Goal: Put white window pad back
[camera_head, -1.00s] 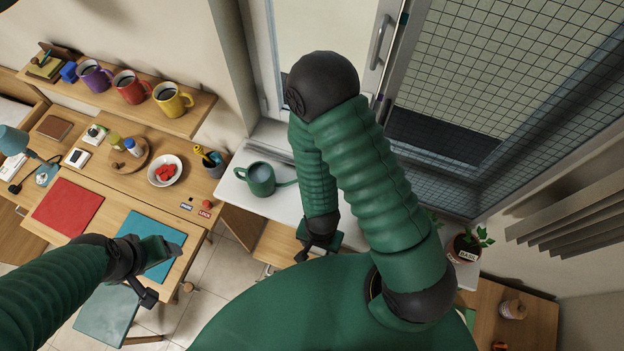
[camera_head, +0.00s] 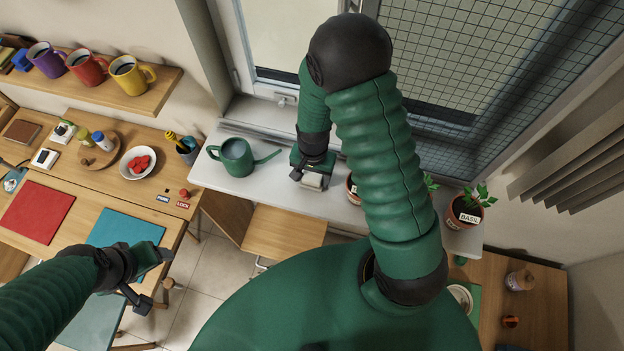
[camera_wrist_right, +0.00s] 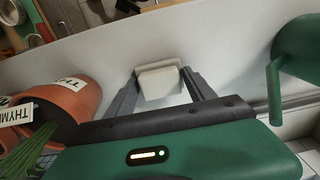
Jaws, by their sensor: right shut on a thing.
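The white window pad (camera_wrist_right: 158,84) is a small pale block between the fingertips of my right gripper (camera_wrist_right: 160,88) in the right wrist view. My right gripper is shut on it, just above the white windowsill (camera_wrist_right: 225,50). In the head view the pad (camera_head: 312,181) shows below my right gripper (camera_head: 309,177), over the sill (camera_head: 268,190). Whether the pad touches the sill is unclear. My left gripper (camera_head: 146,277) is empty over the desk's front edge, near the blue mat; its jaw opening is unclear.
A green watering can (camera_head: 236,157) stands on the sill left of my right gripper. Potted herbs, including basil (camera_head: 463,212), stand to its right. The window (camera_head: 290,40) is behind. The desk (camera_head: 70,160) holds mats and a bowl (camera_head: 138,162).

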